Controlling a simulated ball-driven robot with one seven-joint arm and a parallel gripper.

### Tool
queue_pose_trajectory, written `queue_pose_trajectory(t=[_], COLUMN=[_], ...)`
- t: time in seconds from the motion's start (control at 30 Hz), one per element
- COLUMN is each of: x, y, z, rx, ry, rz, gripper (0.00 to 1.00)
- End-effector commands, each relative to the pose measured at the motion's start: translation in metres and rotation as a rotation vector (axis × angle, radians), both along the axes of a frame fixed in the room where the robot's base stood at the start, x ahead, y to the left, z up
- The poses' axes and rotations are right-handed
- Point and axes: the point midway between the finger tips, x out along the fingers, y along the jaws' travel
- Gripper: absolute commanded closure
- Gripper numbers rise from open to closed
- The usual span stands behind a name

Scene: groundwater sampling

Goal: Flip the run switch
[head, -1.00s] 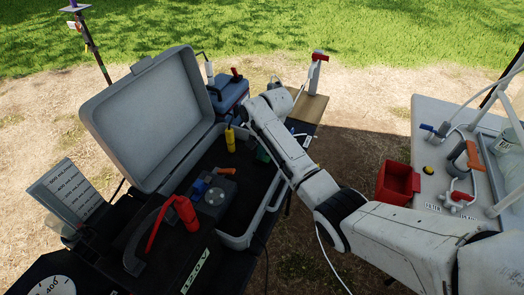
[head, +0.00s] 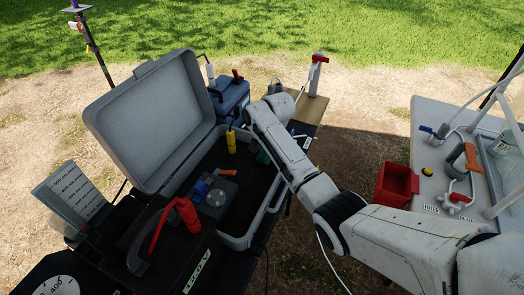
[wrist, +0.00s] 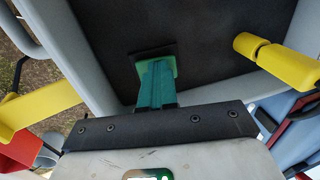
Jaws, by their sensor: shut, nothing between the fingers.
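My gripper (head: 263,156) hangs over the right side of the open grey case (head: 235,242). In the wrist view its green fingers (wrist: 157,70) are together and empty, over the dark inside of the case. A grey device with a round dial (head: 216,197) sits in the case, left of my gripper and apart from it. A blue part (head: 199,190) and a small orange part (head: 228,172) are at the device. I cannot tell which part is the run switch. The wrist view does not show the device clearly.
A yellow cylinder (head: 231,142) stands in the case near my gripper; it also shows in the wrist view (wrist: 275,60). The raised lid (head: 155,120) is at the left. A red-handled black box (head: 165,255) stands in front. A red bin (head: 396,187) is at the right.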

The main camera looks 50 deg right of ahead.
Motion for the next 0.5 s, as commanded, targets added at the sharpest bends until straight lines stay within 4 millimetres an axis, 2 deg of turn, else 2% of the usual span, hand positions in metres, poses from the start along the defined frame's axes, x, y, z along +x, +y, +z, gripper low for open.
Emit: queue_pose_trajectory(t=[0.13,0.5], x=[-0.0082,-0.0078], y=[-0.0014,-0.0023], z=[-0.0021,-0.0009], rx=[0.003,0.002], ry=[0.008,0.005], rz=[-0.002,-0.001], gripper=[1.00,1.00])
